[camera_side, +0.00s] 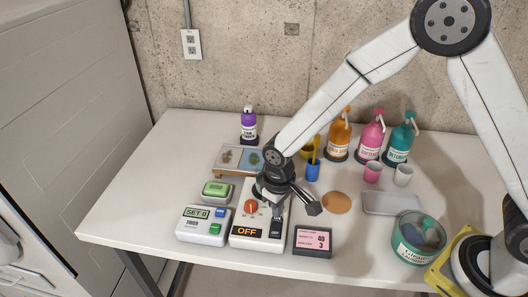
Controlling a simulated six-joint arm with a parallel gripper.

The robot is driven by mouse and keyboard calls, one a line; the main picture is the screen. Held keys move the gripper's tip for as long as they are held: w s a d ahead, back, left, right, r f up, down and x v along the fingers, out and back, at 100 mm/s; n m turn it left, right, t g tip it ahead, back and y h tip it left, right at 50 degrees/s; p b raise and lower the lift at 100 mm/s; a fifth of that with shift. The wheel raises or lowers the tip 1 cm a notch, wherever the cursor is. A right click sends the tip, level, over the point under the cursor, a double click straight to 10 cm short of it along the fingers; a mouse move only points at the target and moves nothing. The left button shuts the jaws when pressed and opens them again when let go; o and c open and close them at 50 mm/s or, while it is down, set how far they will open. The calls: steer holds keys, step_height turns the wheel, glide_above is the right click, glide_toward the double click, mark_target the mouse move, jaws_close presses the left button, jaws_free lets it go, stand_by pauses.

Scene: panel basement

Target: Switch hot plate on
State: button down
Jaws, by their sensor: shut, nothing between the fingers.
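The hot plate control panel (243,241) is a white box near the table's front edge. Its dark display reads "OFF" in orange. A red-orange round knob (251,206) sits on the panel above the display. A dark switch (276,229) shows at the panel's right side. My arm hides part of the panel's back.
Left of the panel are a timer box (203,226) reading "SET 0" and a green-topped box (216,190). A pink-screened box (313,241) stands right of it. A blue cup (312,172), several pump bottles (371,137) and a teal round container (419,238) stand further right.

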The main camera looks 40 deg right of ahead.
steer(key=shift+f, duration=1.15)
stand_by(1.0)
steer(key=shift+r, duration=3.55)
steer(key=s+d+r+m+t, duration=0.1)
steer(key=s+d+r, duration=0.1)
steer(key=s+d, duration=0.3)
steer(key=s+d+r+m+t, duration=0.1)
steer(key=s+d, duration=0.4)
steer(key=d, duration=0.5)
steer(key=shift+s+d+r+m+t, duration=0.35)
steer(key=shift+r+m, duration=0.15)
steer(key=shift+r, duration=0.25)
